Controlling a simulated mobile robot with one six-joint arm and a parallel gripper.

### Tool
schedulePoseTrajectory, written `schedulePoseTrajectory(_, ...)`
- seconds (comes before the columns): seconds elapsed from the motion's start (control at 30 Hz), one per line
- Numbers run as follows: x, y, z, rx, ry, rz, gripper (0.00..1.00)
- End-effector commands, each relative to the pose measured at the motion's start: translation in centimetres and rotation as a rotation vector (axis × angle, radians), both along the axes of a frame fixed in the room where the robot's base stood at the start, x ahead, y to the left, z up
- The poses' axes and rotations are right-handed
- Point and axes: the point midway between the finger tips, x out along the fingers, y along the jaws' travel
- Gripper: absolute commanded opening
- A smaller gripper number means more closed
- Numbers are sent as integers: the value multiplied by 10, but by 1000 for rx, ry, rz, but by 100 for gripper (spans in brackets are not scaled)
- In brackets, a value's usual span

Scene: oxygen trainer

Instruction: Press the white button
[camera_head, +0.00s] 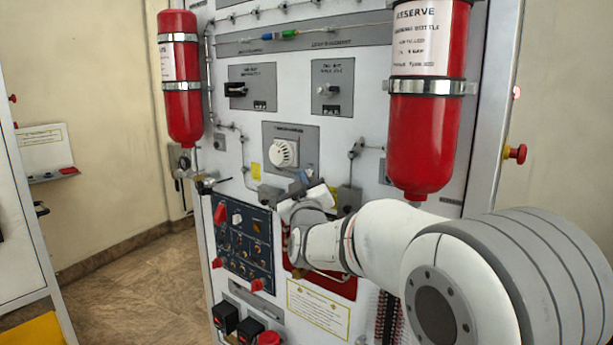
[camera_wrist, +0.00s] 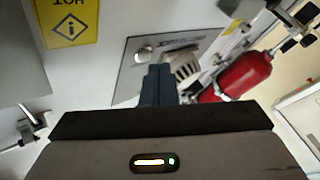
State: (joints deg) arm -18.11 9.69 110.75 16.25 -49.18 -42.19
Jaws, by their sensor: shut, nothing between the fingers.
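The wrist view shows a small, round, whitish button (camera_wrist: 144,54) on a grey plate (camera_wrist: 124,86). A ribbed white dome (camera_wrist: 185,66) sits on the same plate, partly covered by my fingers. The head view also shows the plate (camera_head: 308,135) with the ribbed dome (camera_head: 284,153) on the upright panel; I cannot make out the button there. My gripper (camera_wrist: 158,70) is shut and empty. Its dark blue fingertips appear just beside the button, between it and the dome; I cannot tell whether they touch the plate. In the head view my gripper (camera_head: 305,177) is by the plate's lower edge.
Red bottles hang at the panel's left (camera_head: 183,110) and right (camera_head: 424,140). A dark switch panel (camera_head: 240,240) with red covers is below left. Metal fittings and pipes (camera_head: 354,150) stick out right of the plate. Open floor (camera_head: 130,285) lies left.

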Motion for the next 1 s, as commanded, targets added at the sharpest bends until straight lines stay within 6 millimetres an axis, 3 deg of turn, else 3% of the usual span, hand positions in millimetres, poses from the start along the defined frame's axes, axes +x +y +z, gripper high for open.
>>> schedulePoseTrajectory(1.0,7,-6,0,1,0,-1,0)
